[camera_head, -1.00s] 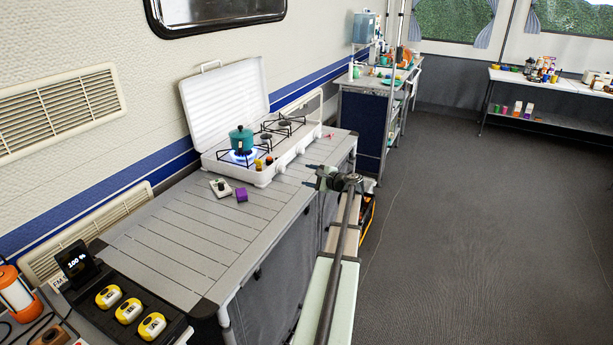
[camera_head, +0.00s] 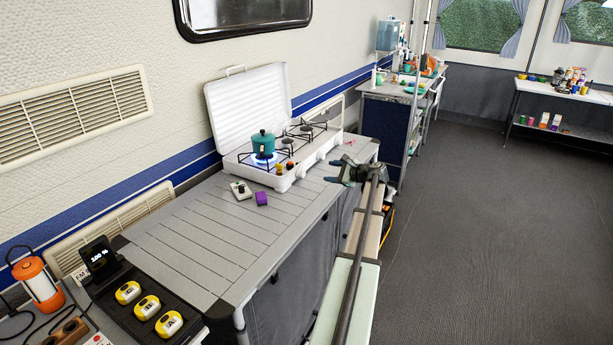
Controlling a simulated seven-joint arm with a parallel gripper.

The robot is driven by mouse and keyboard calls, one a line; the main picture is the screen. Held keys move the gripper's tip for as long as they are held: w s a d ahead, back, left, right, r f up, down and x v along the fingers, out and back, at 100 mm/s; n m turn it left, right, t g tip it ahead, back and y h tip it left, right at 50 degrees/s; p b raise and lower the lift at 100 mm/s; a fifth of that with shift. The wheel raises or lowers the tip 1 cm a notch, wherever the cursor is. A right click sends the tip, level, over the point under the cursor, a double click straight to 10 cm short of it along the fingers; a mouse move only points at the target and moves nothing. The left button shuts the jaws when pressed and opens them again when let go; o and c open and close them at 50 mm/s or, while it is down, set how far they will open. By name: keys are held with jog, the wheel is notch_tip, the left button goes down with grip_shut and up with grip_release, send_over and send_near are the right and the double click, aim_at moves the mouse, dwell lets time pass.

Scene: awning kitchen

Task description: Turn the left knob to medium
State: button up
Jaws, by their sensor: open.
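A white camping stove (camera_head: 253,171) with its lid raised stands at the back of the grey slatted table. A teal pot (camera_head: 263,142) sits on its left burner, above a blue flame. The control knobs are on the stove's right-facing front side; they are too small and pale here for me to tell their settings, the left knob's included. My gripper (camera_head: 333,174) is open and empty. It is in front of the stove, to the right of the knob side, with its fingers pointing left. It appears apart from the stove.
A small orange item (camera_head: 280,167) sits at the stove's near corner. A pale box with a dark top (camera_head: 240,189) and a purple item (camera_head: 262,198) lie on the table (camera_head: 190,235) in front of the stove. The slats nearer me are clear.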

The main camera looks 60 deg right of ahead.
aim_at(304, 174)
jog(key=shift+a+f+m+y, duration=0.15)
jog(key=shift+a+f+m, duration=0.05)
jog(key=shift+m, duration=0.35)
jog(key=shift+a+f+m+y, duration=0.15)
jog(key=shift+m, duration=0.4)
jog(key=shift+a+m, duration=0.1)
jog(key=shift+m, duration=0.8)
jog(key=x, duration=1.3)
jog(key=shift+w+f, duration=0.3)
jog(key=shift+f, duration=0.05)
jog(key=c, duration=1)
jog(key=shift+c, duration=0.2)
